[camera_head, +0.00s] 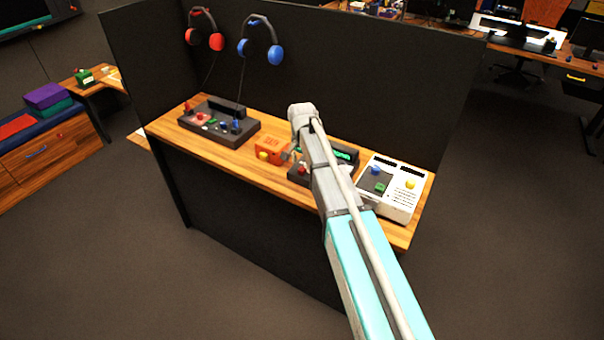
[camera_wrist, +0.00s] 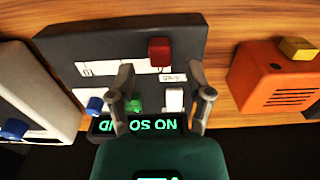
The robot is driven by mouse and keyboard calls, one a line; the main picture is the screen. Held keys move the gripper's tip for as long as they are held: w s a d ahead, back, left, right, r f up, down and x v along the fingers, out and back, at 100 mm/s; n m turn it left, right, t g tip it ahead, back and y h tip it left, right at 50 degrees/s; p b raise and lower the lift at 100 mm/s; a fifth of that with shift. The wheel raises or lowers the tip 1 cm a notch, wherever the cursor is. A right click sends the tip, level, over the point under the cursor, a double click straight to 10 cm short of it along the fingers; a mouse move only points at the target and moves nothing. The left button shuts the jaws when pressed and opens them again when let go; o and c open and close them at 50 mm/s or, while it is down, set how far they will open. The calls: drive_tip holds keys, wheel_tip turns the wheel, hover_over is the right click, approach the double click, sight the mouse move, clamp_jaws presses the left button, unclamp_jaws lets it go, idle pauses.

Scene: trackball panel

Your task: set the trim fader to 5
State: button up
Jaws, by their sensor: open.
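A dark panel (camera_head: 297,180) stands on the wooden counter, partly hidden by my arm in the head view. In the wrist view the panel (camera_wrist: 75,45) carries a red cap (camera_wrist: 160,50) beside a white marked strip (camera_wrist: 128,68). It also has a white cap (camera_wrist: 174,98), a green button (camera_wrist: 135,104), a blue knob (camera_wrist: 95,105) and a lit green display (camera_wrist: 150,125). I cannot tell which part is the trim fader, and the scale is unreadable. My gripper (camera_wrist: 161,97) is open, its fingers apart over the panel, either side of the green button and white cap, holding nothing.
An orange box (camera_wrist: 275,80) with a yellow button stands close to the panel, on its left in the head view. A white console (camera_head: 397,190) stands close on the other side. A larger dark console (camera_head: 225,128) is farther left. A tall black partition (camera_head: 340,60) rises behind the counter (camera_head: 220,153).

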sight(302, 169)
drive_tip(key=shift+f+b, duration=1.15)
drive_tip(key=shift+f, duration=0.35)
drive_tip(key=shift+c, duration=0.3)
clamp_jaws()
